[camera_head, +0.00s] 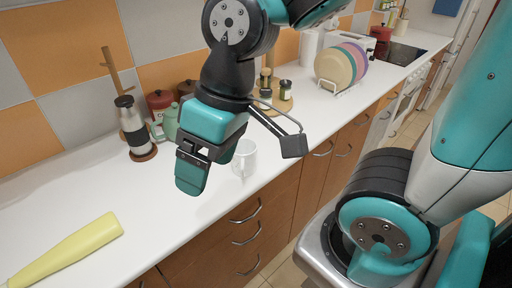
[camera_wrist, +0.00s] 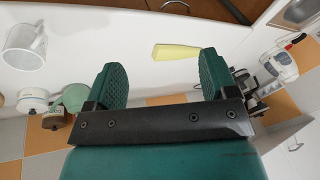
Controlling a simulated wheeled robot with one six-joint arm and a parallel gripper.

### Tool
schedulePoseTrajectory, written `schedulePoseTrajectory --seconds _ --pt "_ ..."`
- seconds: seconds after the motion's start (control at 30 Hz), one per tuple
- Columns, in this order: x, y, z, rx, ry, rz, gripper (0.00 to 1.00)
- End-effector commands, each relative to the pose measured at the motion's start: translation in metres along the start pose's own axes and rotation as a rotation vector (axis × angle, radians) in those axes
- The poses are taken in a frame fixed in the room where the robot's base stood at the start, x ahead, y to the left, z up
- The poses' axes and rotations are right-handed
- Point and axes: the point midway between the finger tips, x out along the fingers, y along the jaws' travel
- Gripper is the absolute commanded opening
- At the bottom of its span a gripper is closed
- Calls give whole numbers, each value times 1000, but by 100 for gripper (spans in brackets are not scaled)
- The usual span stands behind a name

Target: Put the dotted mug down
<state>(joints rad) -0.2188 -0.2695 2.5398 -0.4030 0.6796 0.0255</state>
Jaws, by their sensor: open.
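A white mug (camera_head: 246,160) stands upright on the white countertop (camera_head: 110,196) near its front edge, just right of my gripper in the head view. It also shows at the left edge of the wrist view (camera_wrist: 24,44), with its handle in sight. Dots on it are too faint to make out. My gripper (camera_head: 210,160) is open above the counter, with nothing between its fingers. In the wrist view the two teal fingers (camera_wrist: 162,72) are spread apart, and the mug is outside them, to their left. My arm hides part of the mug's surroundings in the head view.
A yellow long-handled object (camera_head: 72,250) lies on the counter at the front left. A grinder-like bottle (camera_head: 132,126), a green teapot (camera_head: 168,122) and a spice stand (camera_head: 276,102) stand along the wall. A plate rack (camera_head: 341,68) is farther back. Counter between the yellow object and mug is clear.

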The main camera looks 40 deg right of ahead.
Motion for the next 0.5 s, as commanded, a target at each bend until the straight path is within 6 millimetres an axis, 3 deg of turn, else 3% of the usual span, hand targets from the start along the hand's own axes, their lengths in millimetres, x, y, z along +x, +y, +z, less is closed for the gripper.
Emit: schedulePoseTrajectory --seconds 0.03,0.1,0.23,0.33,0.5 --pt "15 34 -11 119 34 58 91" --pt "24 88 -25 301 97 164 100" --pt "28 181 -30 577 202 356 100" --pt "25 225 -25 696 249 455 100" --pt "40 253 -22 741 262 496 100"
